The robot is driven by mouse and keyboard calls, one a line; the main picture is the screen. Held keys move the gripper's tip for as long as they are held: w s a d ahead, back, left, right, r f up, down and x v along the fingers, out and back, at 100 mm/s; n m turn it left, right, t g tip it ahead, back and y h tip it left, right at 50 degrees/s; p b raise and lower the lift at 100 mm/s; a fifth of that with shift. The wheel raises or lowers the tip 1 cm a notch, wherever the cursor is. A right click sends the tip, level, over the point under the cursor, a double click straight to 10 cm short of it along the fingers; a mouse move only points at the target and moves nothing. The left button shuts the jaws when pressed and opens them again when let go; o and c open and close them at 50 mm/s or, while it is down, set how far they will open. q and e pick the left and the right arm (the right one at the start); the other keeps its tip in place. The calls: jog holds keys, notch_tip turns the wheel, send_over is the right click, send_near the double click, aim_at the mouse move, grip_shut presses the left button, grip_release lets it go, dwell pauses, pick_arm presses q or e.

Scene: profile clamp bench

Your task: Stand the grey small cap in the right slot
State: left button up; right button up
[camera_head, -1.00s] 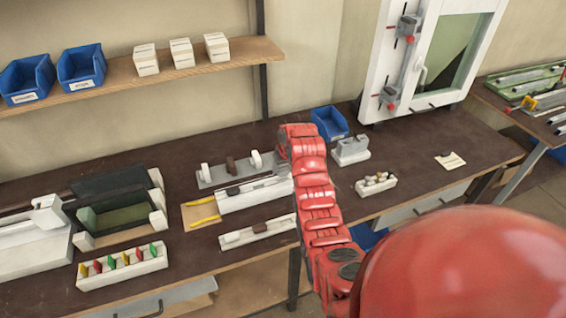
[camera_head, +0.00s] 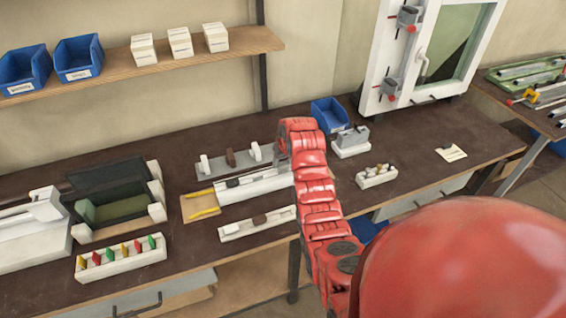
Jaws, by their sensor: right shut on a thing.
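My right arm comes in from the lower right, and its gripper (camera_head: 281,158) is at the right end of a grey fixture (camera_head: 214,178) on the bench. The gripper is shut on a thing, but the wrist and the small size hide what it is. The fixture carries a white upright piece (camera_head: 204,163), a brown one (camera_head: 230,158) and another white one (camera_head: 255,150), spaced apart. I cannot pick out the grey small cap or the right slot for certain. A white tray (camera_head: 376,180) to the right holds several small pieces. My left gripper is not in view.
A white rail holder (camera_head: 258,188) and a second one (camera_head: 243,231) lie in front of the fixture. A grey-and-white block (camera_head: 350,146) and a blue bin (camera_head: 329,115) stand right of my arm. The bench around the paper note (camera_head: 451,153) is clear.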

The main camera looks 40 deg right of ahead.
jog(key=shift+b, duration=0.3)
dwell(0.7)
jog(key=shift+f, duration=0.2)
dwell(0.4)
jog(key=shift+f+b, duration=0.45)
jog(key=o, duration=1.4)
jog(key=shift+c, duration=0.2)
jog(key=shift+r, duration=0.1)
jog(key=shift+r, duration=4)
jog(key=shift+f, duration=0.1)
